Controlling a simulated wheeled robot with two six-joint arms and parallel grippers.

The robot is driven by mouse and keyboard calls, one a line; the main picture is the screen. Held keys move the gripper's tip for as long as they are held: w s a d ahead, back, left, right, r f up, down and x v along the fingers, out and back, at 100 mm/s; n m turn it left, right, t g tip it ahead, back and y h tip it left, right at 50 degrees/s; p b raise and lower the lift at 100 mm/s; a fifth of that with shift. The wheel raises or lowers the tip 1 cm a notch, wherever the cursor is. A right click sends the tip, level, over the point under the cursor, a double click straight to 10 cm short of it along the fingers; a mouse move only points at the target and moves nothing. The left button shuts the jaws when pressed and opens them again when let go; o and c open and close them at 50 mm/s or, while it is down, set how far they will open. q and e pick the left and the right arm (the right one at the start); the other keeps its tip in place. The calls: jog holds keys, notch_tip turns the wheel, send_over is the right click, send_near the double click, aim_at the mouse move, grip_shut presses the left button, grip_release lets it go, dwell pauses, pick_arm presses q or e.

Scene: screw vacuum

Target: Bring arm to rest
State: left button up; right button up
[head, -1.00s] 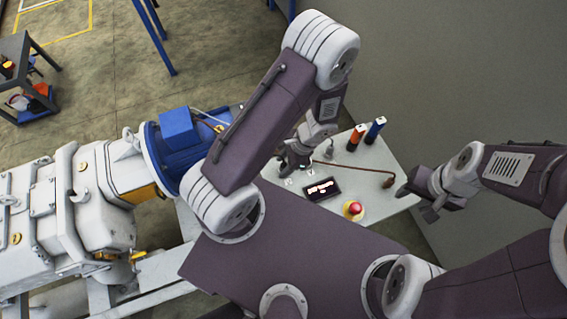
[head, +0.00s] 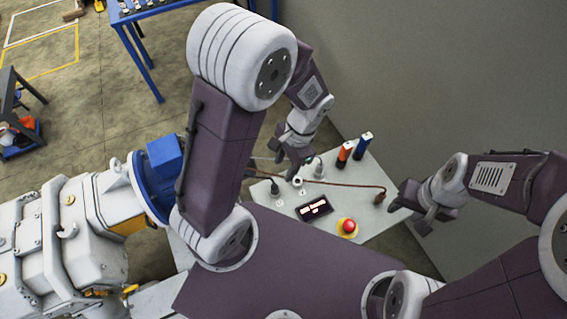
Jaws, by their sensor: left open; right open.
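My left arm reaches up and over in the head view, with its elbow high. Its gripper (head: 287,166) hangs over the far left part of the light grey table (head: 350,225), open, with nothing seen between its fingers. The arm hides part of the view behind it. My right gripper (head: 408,212) is at the table's right edge, open and empty, beside the end of a reddish-brown cable.
On the table stand an orange cylinder (head: 345,154), a blue cylinder (head: 363,145), a small black display (head: 314,209) and a red emergency button (head: 347,227) on a yellow base. A large grey machine (head: 60,235) with a blue motor (head: 150,185) stands at the left.

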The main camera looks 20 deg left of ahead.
pick_arm(q)
jog(key=s+a+r+n+t+h, duration=0.2)
jog(key=a+r+n+t, duration=0.15)
jog(key=n, duration=0.45)
notch_tip(320, 180, down, 9)
jog(key=b, duration=0.8)
jog(key=shift+d+r, duration=0.1)
jog(key=shift+r, duration=0.1)
jog(key=shift+r+p, duration=0.3)
jog(key=shift+w+d+r, duration=0.1)
jog(key=shift+w+r, duration=0.05)
